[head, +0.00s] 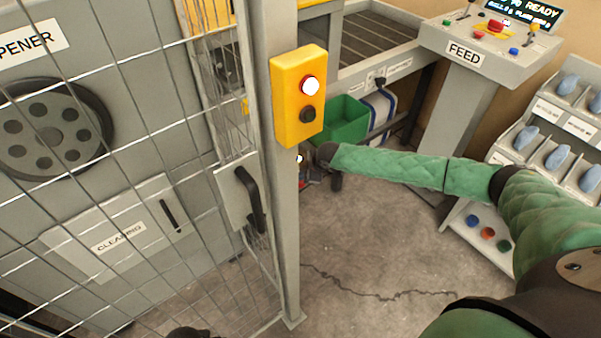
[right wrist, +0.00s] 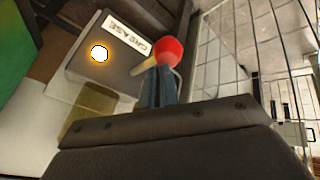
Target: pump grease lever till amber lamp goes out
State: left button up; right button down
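The grease unit (right wrist: 120,68) is a dark box with a white GREASE label in the right wrist view. Its amber lamp (right wrist: 99,53) glows brightly. The lever's red ball knob (right wrist: 170,50) is at the tips of my right gripper's blue-grey fingers (right wrist: 159,84), which are close together and look shut on the lever just below the knob. In the head view my right gripper (head: 312,172) is small and partly hidden behind the fence post. The grease unit and lever are mostly hidden there. My left gripper does not show clearly.
A wire-mesh gate with a black handle (head: 250,199) and a grey post (head: 284,230) stand left of my right arm. A yellow box (head: 287,118) on the post has a lit lamp (head: 309,86). A green bin (head: 345,124) and FEED console (head: 475,60) stand behind. The floor is clear.

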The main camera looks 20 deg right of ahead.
jog(key=shift+w+a+r+p, duration=0.2)
jog(key=shift+r+p, duration=0.25)
jog(key=shift+r, duration=0.2)
jog(key=shift+w+a+r+p, duration=0.1)
jog(key=shift+w+r+p, duration=0.1)
jog(key=shift+r+p, duration=0.35)
jog(key=shift+w+r+p, duration=0.2)
jog(key=shift+r+p, duration=0.15)
jog(key=shift+r, duration=0.45)
jog(key=shift+r, duration=0.1)
jog(key=r+p, duration=0.1)
jog(key=r, duration=0.1)
jog(key=w+r+p, duration=0.1)
jog(key=r+p, duration=0.1)
jog(key=shift+a+r, duration=0.15)
jog(key=shift+r, duration=0.2)
jog(key=shift+w, duration=0.1)
dwell(2.1)
